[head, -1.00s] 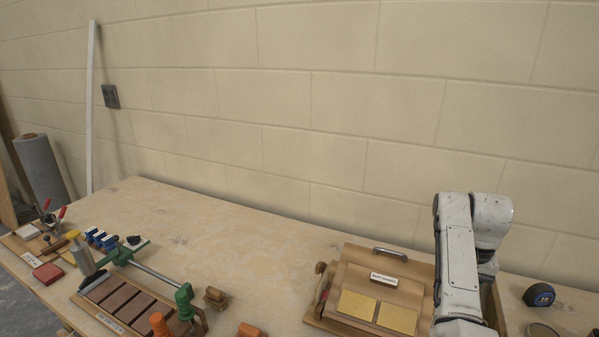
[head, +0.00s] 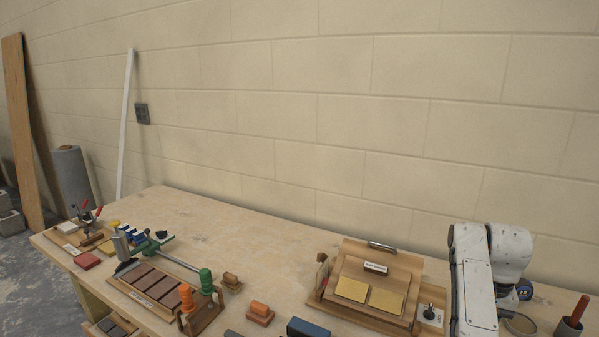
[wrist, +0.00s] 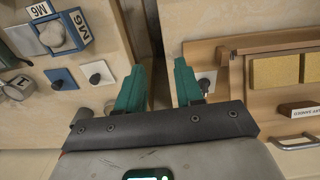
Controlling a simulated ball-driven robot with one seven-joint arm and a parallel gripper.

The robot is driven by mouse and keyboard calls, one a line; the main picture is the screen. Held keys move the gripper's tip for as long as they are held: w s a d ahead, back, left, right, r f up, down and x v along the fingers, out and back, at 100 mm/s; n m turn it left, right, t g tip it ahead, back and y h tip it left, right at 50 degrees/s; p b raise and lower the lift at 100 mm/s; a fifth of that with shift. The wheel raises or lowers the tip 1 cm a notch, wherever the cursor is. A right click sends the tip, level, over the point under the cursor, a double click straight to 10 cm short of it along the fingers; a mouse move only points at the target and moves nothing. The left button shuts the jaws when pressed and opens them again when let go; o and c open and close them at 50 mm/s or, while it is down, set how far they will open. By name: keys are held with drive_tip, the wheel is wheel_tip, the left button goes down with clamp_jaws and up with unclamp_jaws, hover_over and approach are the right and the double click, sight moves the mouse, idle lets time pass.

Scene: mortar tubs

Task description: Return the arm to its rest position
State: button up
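My arm (head: 478,280) stands at the right of the head view, with its white links folded in front of the bench. My gripper (wrist: 160,90) shows in the wrist view, with two green fingers spread apart and nothing between them. The fingers point over the gap between a wooden board on the left and the wooden case on the right. In the head view the gripper itself is out of sight.
A wooden case (head: 345,262) with two yellow pads sits beside my arm. The bench's back middle is clear.

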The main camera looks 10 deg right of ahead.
drive_tip(key=s+a+f+n+t+h, duration=0.25)
drive_tip(key=s+a+f, duration=0.45)
drive_tip(key=s+f, duration=0.35)
drive_tip(key=s+a+n+t+y, duration=0.2)
drive_tip(key=s+a+n+y, duration=0.15)
drive_tip(key=s+a, duration=0.95)
drive_tip(key=s+d+f+g, duration=0.1)
drive_tip(key=s+f+g, duration=0.1)
drive_tip(key=s, duration=0.3)
drive_tip(key=s+d+f+g+h, duration=0.1)
drive_tip(key=s+d+f, duration=0.1)
drive_tip(key=s, duration=0.4)
drive_tip(key=shift+s+d+f+g, duration=0.15)
drive_tip(key=shift+s+f+g, duration=0.2)
drive_tip(key=shift+f, duration=0.1)
